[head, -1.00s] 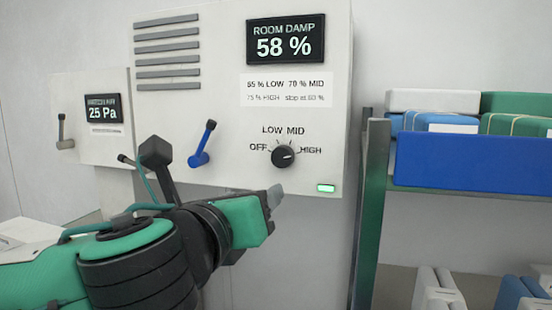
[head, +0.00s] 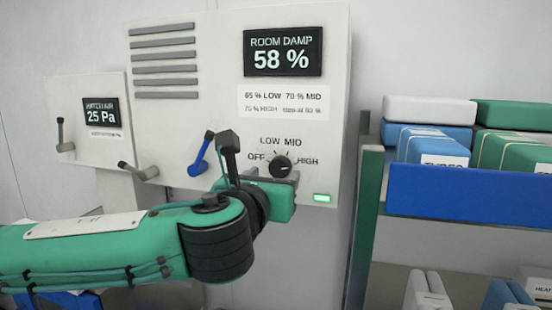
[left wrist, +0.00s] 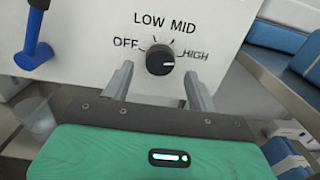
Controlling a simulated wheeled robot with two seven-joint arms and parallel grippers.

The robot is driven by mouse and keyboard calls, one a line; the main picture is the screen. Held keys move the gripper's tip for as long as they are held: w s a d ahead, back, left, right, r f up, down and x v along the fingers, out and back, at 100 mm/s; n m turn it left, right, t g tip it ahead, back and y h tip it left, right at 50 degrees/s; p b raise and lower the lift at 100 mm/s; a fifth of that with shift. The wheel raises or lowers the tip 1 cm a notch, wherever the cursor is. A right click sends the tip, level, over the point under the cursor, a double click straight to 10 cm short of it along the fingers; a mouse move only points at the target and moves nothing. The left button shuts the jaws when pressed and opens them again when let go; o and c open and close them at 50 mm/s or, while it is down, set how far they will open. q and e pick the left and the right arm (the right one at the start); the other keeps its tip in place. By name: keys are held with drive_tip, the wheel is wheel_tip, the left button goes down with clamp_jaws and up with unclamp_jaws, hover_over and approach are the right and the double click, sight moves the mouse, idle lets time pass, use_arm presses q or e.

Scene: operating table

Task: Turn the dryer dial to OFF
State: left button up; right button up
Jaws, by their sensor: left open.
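The black dryer dial (head: 280,167) is on the white panel, with OFF at its left, LOW and MID above and HIGH at its right. In the left wrist view the dial (left wrist: 160,59) has its white mark towards the HIGH side. My left gripper (head: 284,181) is at the dial's lower edge in the head view. Its two fingers show open in the left wrist view (left wrist: 159,75), one on each side of the dial's lower part. I cannot tell whether they touch it. My right gripper is not in view.
The display (head: 282,51) reads ROOM DAMP 58 %; a card (head: 284,102) below says stop at 60 %. A blue lever (head: 201,154) is close left of my gripper, a grey lever (head: 138,171) further left. A shelf with a blue front (head: 470,190) stands at right.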

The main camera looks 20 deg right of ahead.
sight(280, 168)
use_arm(q)
drive_tip(key=shift+p+x, duration=0.4)
drive_tip(key=shift+x, duration=0.95)
drive_tip(key=shift+c, duration=0.5)
